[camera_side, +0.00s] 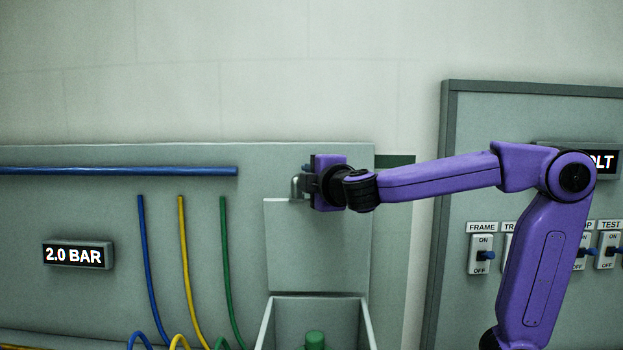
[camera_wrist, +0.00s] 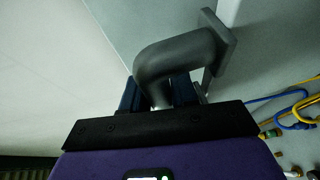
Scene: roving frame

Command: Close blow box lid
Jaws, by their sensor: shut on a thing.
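The blow box lid (camera_side: 317,248) is a flat grey panel standing up, open, above the back of the box. The grey open-topped box (camera_side: 367,322) is at the bottom of the side view, cut off by the frame edge. A grey bent handle (camera_side: 296,187) sits at the lid's upper left edge. My gripper (camera_side: 305,182) is shut on this handle. In the wrist view the curved handle (camera_wrist: 178,52) passes between my dark blue fingers (camera_wrist: 158,95). The fingertips are partly hidden behind the gripper body.
A green knob-like thing (camera_side: 315,340) shows inside the box. Blue, yellow and green hoses (camera_side: 184,245) and a 2.0 BAR display (camera_side: 78,255) are on the left panel. A switch panel (camera_side: 480,130) stands right, behind my arm.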

